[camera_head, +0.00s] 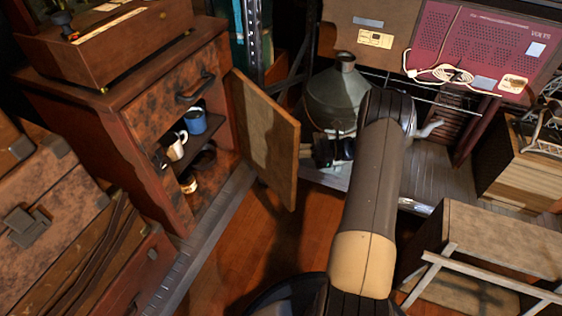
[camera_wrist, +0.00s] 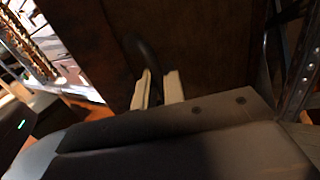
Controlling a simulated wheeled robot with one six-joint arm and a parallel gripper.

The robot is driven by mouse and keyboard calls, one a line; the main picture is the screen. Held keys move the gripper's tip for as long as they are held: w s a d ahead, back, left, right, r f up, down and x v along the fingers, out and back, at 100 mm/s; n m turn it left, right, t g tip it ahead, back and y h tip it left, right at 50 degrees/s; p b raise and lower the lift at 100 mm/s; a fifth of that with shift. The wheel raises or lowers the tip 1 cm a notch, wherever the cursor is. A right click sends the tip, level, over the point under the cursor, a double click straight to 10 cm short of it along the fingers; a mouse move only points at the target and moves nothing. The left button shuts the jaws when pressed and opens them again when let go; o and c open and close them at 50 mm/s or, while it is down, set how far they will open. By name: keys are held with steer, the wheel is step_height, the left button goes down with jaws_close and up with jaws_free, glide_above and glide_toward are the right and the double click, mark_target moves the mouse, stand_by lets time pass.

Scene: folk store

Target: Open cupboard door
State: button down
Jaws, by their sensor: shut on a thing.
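The wooden cupboard (camera_head: 150,110) stands at the left in the head view. Its door (camera_head: 268,130) is swung wide open, with its plain inner face showing. In the wrist view the door's dark brown outer face (camera_wrist: 210,45) fills the middle. A dark curved handle (camera_wrist: 146,55) is on it. My gripper (camera_wrist: 159,82) has its two pale fingers at the lower part of this handle and is shut on it. In the head view my gripper is hidden, and the handle is behind the door.
Inside the cupboard are a blue mug (camera_head: 195,121), a white mug (camera_head: 177,146) and a lower cup (camera_head: 188,183). A large metal can (camera_head: 332,98) stands behind the door. Stacked suitcases (camera_head: 50,220) are at the left. A wooden crate (camera_head: 490,240) is at the right. Bare floor (camera_head: 245,245) shows below the door.

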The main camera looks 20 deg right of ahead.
steer(key=shift+w+d+n+g+b, duration=0.25)
steer(key=shift+w+d+g+b, duration=0.15)
steer(key=shift+d, duration=0.35)
steer(key=shift+w+d+n+g+b, duration=0.2)
steer(key=shift+w+d+g+b, duration=0.1)
steer(key=shift+w+d, duration=0.35)
steer(key=shift+w+d+n+g+b, duration=0.25)
steer(key=shift+w+d+g+b, duration=0.1)
steer(key=shift+d, duration=0.5)
steer(key=c, duration=1.6)
jaws_free()
steer(key=shift+c, duration=0.2)
